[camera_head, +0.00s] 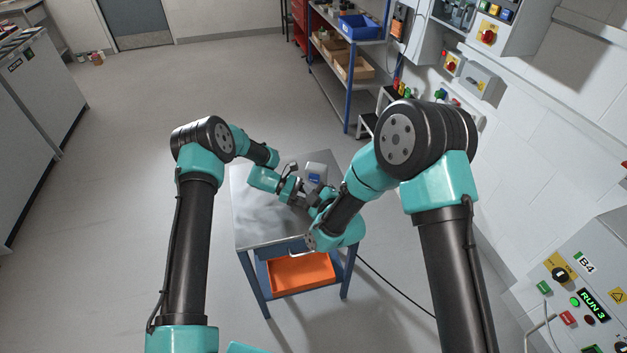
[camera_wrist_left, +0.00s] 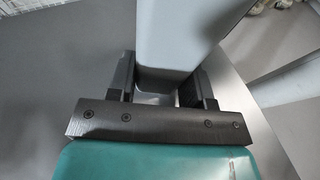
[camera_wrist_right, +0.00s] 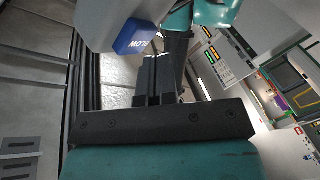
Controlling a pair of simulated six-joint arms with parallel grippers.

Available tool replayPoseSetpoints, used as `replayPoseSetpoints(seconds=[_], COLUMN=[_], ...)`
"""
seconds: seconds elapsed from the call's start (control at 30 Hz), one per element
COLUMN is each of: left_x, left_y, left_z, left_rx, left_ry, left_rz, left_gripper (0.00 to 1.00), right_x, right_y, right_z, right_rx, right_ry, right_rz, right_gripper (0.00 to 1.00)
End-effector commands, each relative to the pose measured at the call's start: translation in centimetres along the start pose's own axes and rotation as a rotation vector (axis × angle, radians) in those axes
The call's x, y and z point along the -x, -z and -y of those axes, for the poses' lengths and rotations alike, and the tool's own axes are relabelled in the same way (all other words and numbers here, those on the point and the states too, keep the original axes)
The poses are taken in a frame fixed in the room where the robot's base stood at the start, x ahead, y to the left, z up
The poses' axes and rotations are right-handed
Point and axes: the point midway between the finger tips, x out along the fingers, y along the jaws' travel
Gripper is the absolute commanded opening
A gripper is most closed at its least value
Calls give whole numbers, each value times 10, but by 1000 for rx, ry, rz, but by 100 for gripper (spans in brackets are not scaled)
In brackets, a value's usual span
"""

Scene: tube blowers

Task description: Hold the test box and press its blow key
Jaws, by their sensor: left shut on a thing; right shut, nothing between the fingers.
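The test box is a light grey housing (camera_head: 316,168) above the small metal table, with a blue key (camera_head: 314,179) on its front. In the left wrist view the grey box body (camera_wrist_left: 185,35) sits between the fingers of my left gripper (camera_wrist_left: 160,85), which is shut on it. In the right wrist view the blue blow key (camera_wrist_right: 138,34) shows upside-down lettering. My right gripper (camera_wrist_right: 155,72) is shut and empty, its fingertips close beside the key. I cannot tell whether they touch it. The head view partly hides both grippers behind arm links.
The metal table (camera_head: 258,215) has an orange drawer (camera_head: 300,272) below its top. A dark cable (camera_head: 395,288) runs along the floor to the right. A control panel (camera_head: 580,290) stands at the lower right and a shelf rack (camera_head: 349,90) stands behind. Floor to the left is clear.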

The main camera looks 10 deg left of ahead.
Motion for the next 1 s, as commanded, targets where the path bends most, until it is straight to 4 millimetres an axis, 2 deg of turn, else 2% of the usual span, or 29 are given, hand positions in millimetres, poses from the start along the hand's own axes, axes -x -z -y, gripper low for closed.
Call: replayPoseSetpoints(seconds=[1.0], left_x=[0], left_y=[0], left_z=[0], left_rx=[0], left_ry=[0], left_rz=[0], left_gripper=[16], right_x=[-6], right_y=[-5], right_z=[-5], right_rx=[0], right_ry=[0], right_rz=[0], right_gripper=[0])
